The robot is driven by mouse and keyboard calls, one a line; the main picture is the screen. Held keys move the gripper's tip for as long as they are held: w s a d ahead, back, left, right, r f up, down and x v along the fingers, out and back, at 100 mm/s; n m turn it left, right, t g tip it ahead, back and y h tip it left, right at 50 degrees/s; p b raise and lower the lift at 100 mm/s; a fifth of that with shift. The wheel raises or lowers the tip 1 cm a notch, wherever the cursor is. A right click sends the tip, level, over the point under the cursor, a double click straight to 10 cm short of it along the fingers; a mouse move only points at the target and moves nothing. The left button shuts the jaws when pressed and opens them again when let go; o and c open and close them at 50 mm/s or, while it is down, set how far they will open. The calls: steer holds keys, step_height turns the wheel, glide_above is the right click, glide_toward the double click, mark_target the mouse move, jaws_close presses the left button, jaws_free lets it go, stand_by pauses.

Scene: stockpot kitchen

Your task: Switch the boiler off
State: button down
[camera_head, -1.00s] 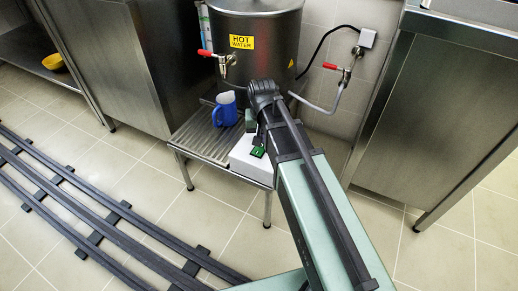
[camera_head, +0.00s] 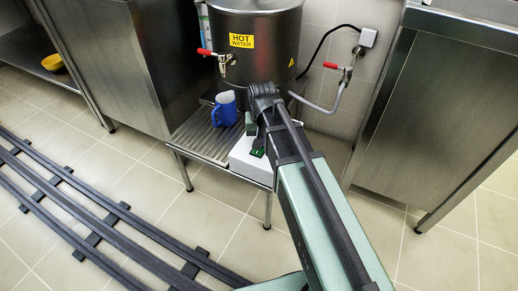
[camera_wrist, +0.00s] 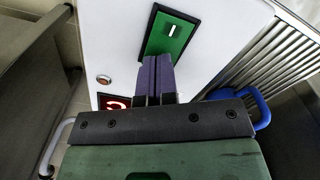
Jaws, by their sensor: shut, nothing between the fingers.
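The boiler (camera_head: 262,65) is a steel drum with a yellow HOT WATER label. Below it, a white switch box (camera_head: 243,160) stands on the slatted stand. In the wrist view, the white box (camera_wrist: 110,30) has a green pad (camera_wrist: 172,36) with a white bar mark and a red pad (camera_wrist: 112,102) with a white mark, partly hidden by my gripper. A small orange-red lamp (camera_wrist: 104,79) sits beside them. My gripper (camera_wrist: 157,62) is shut and empty. Its fingertips overlap the lower edge of the green pad in view; I cannot tell whether they touch. The red pad lies left of the fingers.
A blue mug (camera_head: 225,109) stands on the slatted stand (camera_head: 196,140) left of the box. A red-handled tap (camera_head: 224,62) is above the mug. A red-handled valve (camera_head: 345,72) and hose are to the right. Steel cabinets flank the stand; floor rails (camera_head: 100,222) run at left.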

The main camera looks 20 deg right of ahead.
steer(key=shift+f+b, duration=0.35)
steer(key=shift+f, duration=0.05)
step_height(320, 180, up, 7)
steer(key=p, duration=0.7)
steer(key=shift+r, duration=0.2)
steer(key=shift+f, duration=0.1)
steer(key=s+r+n+p, duration=0.2)
steer(key=s+r+p, duration=0.1)
steer(key=s, duration=0.8)
step_height(320, 180, up, 38)
steer(key=p, duration=3.7)
steer(key=shift+f+p, duration=0.2)
steer(key=shift+p, duration=0.2)
